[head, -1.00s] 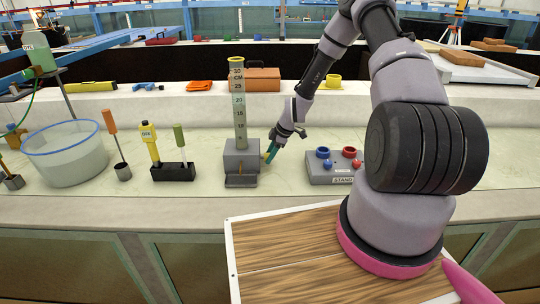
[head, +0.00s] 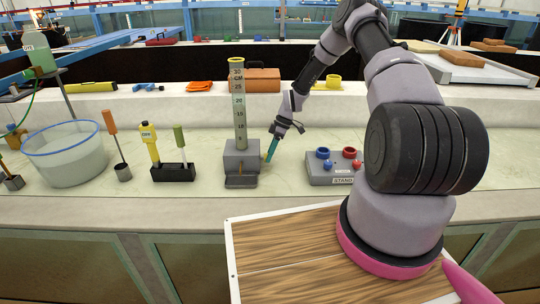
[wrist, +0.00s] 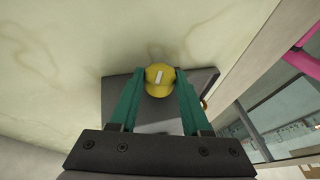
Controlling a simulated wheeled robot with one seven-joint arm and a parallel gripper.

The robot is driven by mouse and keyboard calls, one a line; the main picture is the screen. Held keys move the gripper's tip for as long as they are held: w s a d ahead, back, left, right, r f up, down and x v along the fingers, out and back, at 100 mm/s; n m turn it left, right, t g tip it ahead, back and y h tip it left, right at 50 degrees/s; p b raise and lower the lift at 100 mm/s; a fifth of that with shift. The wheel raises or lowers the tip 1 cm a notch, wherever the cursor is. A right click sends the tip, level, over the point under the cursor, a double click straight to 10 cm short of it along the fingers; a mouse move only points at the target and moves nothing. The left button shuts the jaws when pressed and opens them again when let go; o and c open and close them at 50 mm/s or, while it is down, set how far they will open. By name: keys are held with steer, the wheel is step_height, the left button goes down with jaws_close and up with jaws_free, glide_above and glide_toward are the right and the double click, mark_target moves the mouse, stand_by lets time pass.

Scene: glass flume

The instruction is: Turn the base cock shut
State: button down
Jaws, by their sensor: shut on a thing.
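The base cock shows in the wrist view as a yellow knob (wrist: 158,88) with a white pointer mark, which runs nearly up and down in that picture and leans slightly right. My gripper (wrist: 160,76) has its two teal fingers shut on the knob, one on each side. In the head view my gripper (head: 271,154) is at the right side of the grey base block (head: 240,163), its fingers angled down and left; the knob is hidden there. A graduated tube (head: 238,105) stands upright on the block.
A grey stand (head: 325,178) with blue and red rings is close on the right. On the left are a black rack (head: 172,172) with a yellow tool and a green-handled one, and a water-filled tub (head: 65,165). The counter in front of the block is clear.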

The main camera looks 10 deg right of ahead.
steer(key=g, duration=0.3)
steer(key=w+m+g+y, duration=0.1)
steer(key=g, duration=0.1)
steer(key=shift+f, duration=0.35)
steer(key=shift+f+m+g+y, duration=0.15)
steer(key=shift+m+g+y, duration=0.5)
steer(key=shift+g, duration=1.15)
steer(key=shift+c, duration=1.9)
jaws_free()
step_height(320, 180, up, 10)
steer(key=shift+d+r, duration=0.1)
steer(key=shift+r, duration=0.05)
